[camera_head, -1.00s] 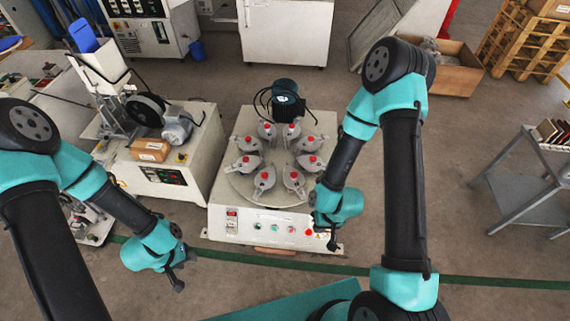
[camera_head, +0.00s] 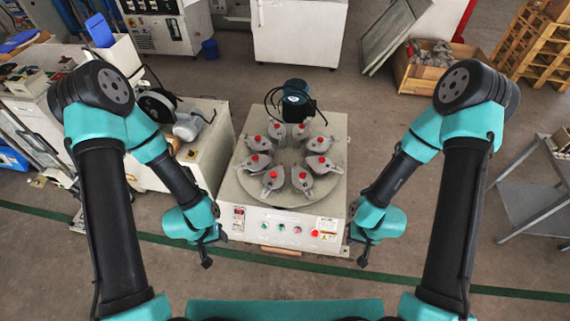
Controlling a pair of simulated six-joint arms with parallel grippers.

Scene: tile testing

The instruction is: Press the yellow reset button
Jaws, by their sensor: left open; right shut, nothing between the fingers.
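The tile testing machine (camera_head: 240,205) stands in the middle with a control panel on its front face. The panel holds a row of small buttons, including a green button (camera_head: 253,227) and a pinkish-red button (camera_head: 297,230). A red button (camera_head: 315,233) sits at the panel's right. I cannot make out a clearly yellow button on it. My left gripper (camera_head: 207,262) is open and empty, in front of the machine's left corner. My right gripper (camera_head: 362,260) is shut and empty, just off the machine's front right corner. Neither gripper touches the panel.
Several grey clamps with red knobs (camera_head: 301,175) ring the machine's round table. A dark motor (camera_head: 296,98) stands behind them. Another machine (camera_head: 209,150) stands close at left. A grey metal cart (camera_head: 530,190) is at right.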

